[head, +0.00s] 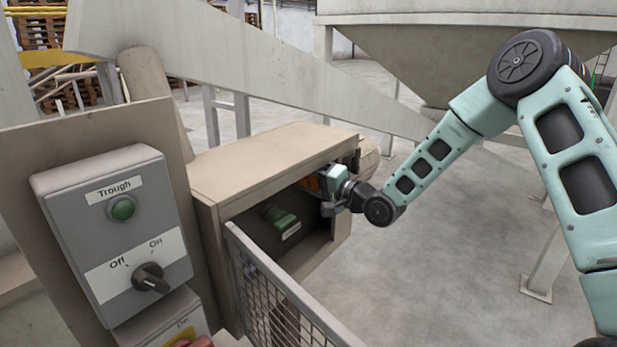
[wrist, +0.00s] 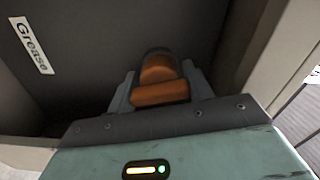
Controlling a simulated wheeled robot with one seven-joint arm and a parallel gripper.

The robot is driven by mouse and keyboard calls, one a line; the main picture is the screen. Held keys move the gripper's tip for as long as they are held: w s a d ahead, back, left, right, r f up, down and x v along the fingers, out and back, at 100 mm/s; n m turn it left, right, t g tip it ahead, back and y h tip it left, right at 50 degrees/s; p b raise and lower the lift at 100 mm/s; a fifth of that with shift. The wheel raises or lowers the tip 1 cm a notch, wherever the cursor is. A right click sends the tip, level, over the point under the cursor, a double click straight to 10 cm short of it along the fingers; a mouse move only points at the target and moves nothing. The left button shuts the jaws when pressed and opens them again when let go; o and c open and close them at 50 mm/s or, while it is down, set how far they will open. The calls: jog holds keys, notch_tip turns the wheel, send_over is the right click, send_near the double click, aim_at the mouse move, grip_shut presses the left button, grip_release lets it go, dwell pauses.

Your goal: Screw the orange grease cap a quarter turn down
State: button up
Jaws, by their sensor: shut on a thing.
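The orange grease cap (wrist: 160,92) shows in the wrist view between the two fingers of my gripper (wrist: 160,98), which is shut on it. A dark rounded part shows just behind the cap. In the head view my gripper (head: 325,190) reaches into the upper right of the open beige housing (head: 270,160). A little orange (head: 311,183) shows there, mostly hidden by the gripper and the housing's edge. A white label reading "Grease" (wrist: 32,46) is on the dark inner wall at the upper left of the wrist view.
A mesh guard (head: 275,300) stands in front of the opening. A grey "Trough" switch box (head: 115,230) is at the left. Open floor lies to the right.

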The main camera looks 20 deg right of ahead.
jog(key=shift+m, duration=1.3)
jog(key=shift+f, duration=0.1)
jog(key=o, duration=1)
jog(key=shift+d, duration=0.1)
jog(key=shift+p, duration=0.3)
jog(key=shift+s, duration=0.1)
